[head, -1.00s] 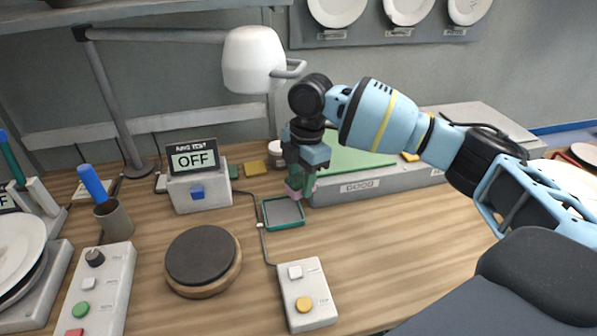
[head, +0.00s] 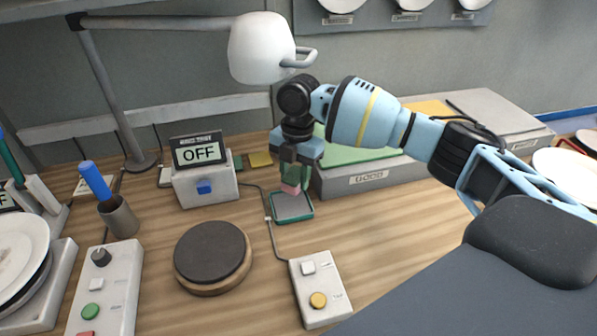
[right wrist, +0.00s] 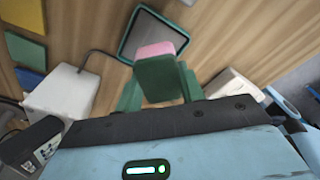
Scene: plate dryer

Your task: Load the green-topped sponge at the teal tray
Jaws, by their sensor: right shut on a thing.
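My right gripper (head: 296,182) points down and is shut on the green-topped sponge, which has a pink lower part (head: 290,189). In the right wrist view the sponge's green top (right wrist: 160,80) sits between the two green fingers, with its pink part showing beyond. The teal tray (head: 311,212) is a small square with a grey floor, lying on the table just under the sponge. It also shows in the right wrist view (right wrist: 127,35), partly covered by the sponge. I cannot tell whether the sponge touches the tray floor. My left gripper is not in view.
A white box with an OFF display (head: 200,153) stands left of the tray. A grey platform (head: 365,180) is close on the right. A dark round pad (head: 212,250) and a button box (head: 320,290) are in front.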

